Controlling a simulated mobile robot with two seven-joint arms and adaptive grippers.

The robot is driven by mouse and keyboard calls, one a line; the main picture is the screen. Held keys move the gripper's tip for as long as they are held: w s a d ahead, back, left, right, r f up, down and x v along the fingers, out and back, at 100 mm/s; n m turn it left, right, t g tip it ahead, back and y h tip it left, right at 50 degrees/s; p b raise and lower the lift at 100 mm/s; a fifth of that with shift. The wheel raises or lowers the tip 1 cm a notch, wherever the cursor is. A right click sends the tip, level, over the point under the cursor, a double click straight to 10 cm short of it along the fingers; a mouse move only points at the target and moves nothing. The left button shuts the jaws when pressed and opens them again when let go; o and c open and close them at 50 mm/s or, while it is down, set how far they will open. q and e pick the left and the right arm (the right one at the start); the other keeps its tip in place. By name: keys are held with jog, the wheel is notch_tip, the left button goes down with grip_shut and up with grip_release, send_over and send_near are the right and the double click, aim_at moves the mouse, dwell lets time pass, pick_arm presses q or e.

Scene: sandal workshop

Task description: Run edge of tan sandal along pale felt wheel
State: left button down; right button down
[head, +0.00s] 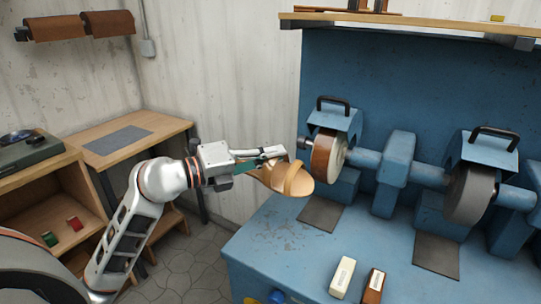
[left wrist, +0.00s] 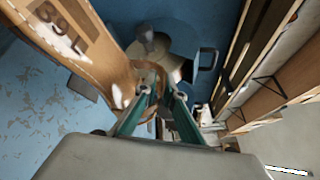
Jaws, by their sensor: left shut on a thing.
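My left gripper (head: 274,154) is shut on the tan sandal (head: 298,180) and holds it in the air, left of the nearer wheel. The sandal's broad strap faces the head camera. In the left wrist view, a tan sole with a dark size marking (left wrist: 70,45) fills the upper left beside my fingers (left wrist: 160,95). The nearer wheel (head: 325,157) has a brown rim and a pale side face. The sandal's end is close to this wheel; I cannot tell whether they touch. My right gripper is out of view.
A second, grey wheel (head: 470,195) sits further right on the blue machine (head: 397,160). Dark pads (head: 322,214) lie below the wheels. A pale block (head: 342,278) and a brown block (head: 373,286) lie on the front ledge. A shelf (head: 420,22) overhangs the machine.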

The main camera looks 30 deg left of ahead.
pick_arm(q)
jog(key=shift+w+r, duration=0.2)
jog(key=shift+w, duration=0.35)
dwell(1.0)
jog(key=shift+s+d+p, duration=0.25)
jog(key=shift+d+p, duration=0.2)
jog(key=shift+p, duration=0.05)
dwell(0.6)
jog(key=shift+d+f, duration=0.1)
jog(key=shift+d, duration=0.05)
jog(key=shift+s+d+f, duration=0.15)
jog(key=shift+s+d, duration=0.15)
jog(key=shift+s+d+p, duration=0.1)
jog(key=shift+s+p, duration=0.1)
jog(key=shift+p, duration=0.3)
jog(key=shift+f+m+g+h, duration=0.15)
jog(key=shift+m+g+h, duration=0.15)
